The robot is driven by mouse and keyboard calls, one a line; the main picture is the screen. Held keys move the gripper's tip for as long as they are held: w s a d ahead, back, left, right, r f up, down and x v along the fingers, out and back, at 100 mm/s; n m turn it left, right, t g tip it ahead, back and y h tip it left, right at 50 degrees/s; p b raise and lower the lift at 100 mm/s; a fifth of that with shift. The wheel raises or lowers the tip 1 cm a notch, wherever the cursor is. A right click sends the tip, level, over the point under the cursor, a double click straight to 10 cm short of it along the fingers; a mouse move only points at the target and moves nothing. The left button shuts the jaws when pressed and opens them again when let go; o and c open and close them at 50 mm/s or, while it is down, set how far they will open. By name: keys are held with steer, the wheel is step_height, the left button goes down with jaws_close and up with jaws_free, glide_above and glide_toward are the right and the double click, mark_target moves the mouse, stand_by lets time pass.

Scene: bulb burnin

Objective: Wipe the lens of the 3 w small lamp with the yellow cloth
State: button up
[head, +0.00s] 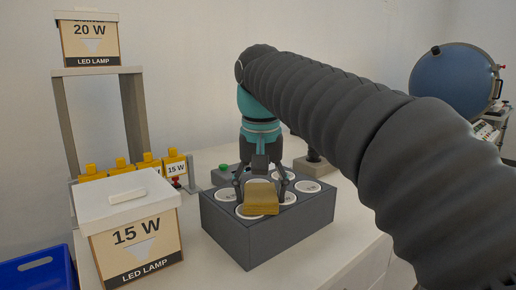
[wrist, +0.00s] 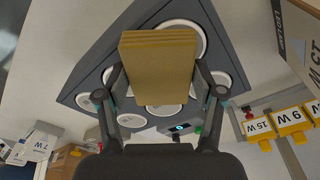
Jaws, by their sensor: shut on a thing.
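My gripper (head: 260,190) is shut on the yellow cloth (head: 261,203), a folded, block-like pad. In the wrist view the cloth (wrist: 158,75) sits between my two fingers. The gripper points down over a dark grey block (head: 270,237) that holds several round white lamps, such as one at the right (head: 308,186) and one at the left (head: 227,195). The cloth covers part of a large white lamp (wrist: 188,28) in the wrist view. I cannot tell whether the cloth touches a lens. No wattage shows on these lamps, so I cannot tell which is the 3 W one.
A 15 W box (head: 132,237) stands left of the block, and a 20 W box (head: 90,43) sits on a shelf. Yellow labelled pieces (head: 175,166) line the back. A blue crate (head: 38,270) is at lower left, a blue round device (head: 450,82) at right.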

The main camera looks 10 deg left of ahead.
mark_target(258, 192)
step_height(258, 192, up, 2)
steer(key=shift+d, duration=0.1)
steer(key=shift+s+a+r, duration=0.15)
steer(key=shift+a+r, duration=0.1)
steer(key=shift+r, duration=2.65)
steer(key=shift+s+d, duration=0.1)
